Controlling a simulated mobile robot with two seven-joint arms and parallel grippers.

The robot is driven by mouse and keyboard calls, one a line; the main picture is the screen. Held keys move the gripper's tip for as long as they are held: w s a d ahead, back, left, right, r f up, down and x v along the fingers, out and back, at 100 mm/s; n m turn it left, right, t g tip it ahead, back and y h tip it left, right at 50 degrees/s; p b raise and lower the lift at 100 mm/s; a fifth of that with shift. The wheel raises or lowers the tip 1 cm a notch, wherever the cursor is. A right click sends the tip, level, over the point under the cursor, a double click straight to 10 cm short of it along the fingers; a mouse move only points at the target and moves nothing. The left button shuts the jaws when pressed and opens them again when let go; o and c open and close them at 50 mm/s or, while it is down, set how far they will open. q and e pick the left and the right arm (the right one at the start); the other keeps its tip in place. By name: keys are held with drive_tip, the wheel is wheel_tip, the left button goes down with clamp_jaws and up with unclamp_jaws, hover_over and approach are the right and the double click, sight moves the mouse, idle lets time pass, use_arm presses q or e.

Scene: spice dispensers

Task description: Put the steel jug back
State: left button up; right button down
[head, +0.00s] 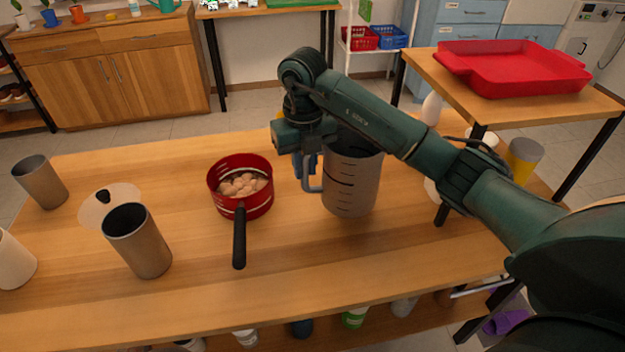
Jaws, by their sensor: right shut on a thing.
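The steel jug (352,188) is a grey metal cylinder with dark measuring marks and a handle on its left side. It stands upright at the middle right of the wooden table. My right gripper (308,168) is at the handle and shut on it. My right arm crosses above the jug and hides part of its rim. I cannot tell whether the jug's base touches the table. My left gripper is not in view.
A red saucepan (225,203) holding several round brownish things is left of the jug, its black handle toward me. Metal canisters (140,245) (40,182) and a lid with a black knob (103,197) are at the left. A yellow-and-grey container (524,155) is at the right. Bare table lies in front.

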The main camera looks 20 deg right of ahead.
sight(305, 180)
drive_tip(key=shift+f, duration=2)
drive_tip(key=shift+f, duration=0.2)
drive_tip(key=c, duration=1.4)
unclamp_jaws()
drive_tip(key=shift+o, duration=0.2)
